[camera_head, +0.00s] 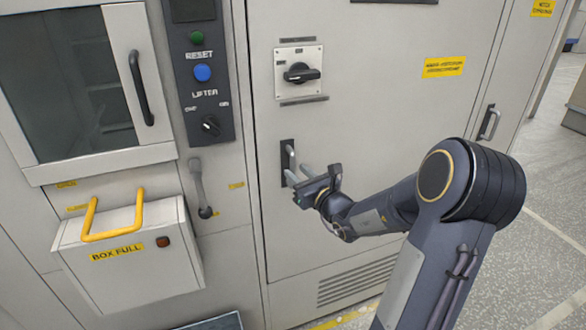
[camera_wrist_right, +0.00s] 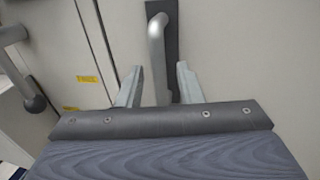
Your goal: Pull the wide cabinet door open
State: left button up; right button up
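The wide cabinet door (camera_head: 375,115) is a light grey panel in the middle of the head view, and it looks closed and flush. Its handle (camera_head: 290,155) is a grey upright bar on a dark plate near the door's left edge. My right gripper (camera_head: 297,174) is at the lower part of this handle. In the right wrist view, the handle (camera_wrist_right: 157,60) stands between the two fingers of the gripper (camera_wrist_right: 158,80), with a visible gap on each side. The fingers are open. My left gripper is not in view.
A rotary switch (camera_head: 299,73) sits above the handle. Left of the door are a control panel (camera_head: 207,120), a lever (camera_head: 200,185) and a box with a yellow handle (camera_head: 125,260). Another door handle (camera_head: 489,122) is at the right. Free floor (camera_head: 545,210) shows at the right.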

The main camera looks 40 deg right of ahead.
jog(key=shift+w+d, duration=0.15)
jog(key=shift+w, duration=1.3)
grip_shut()
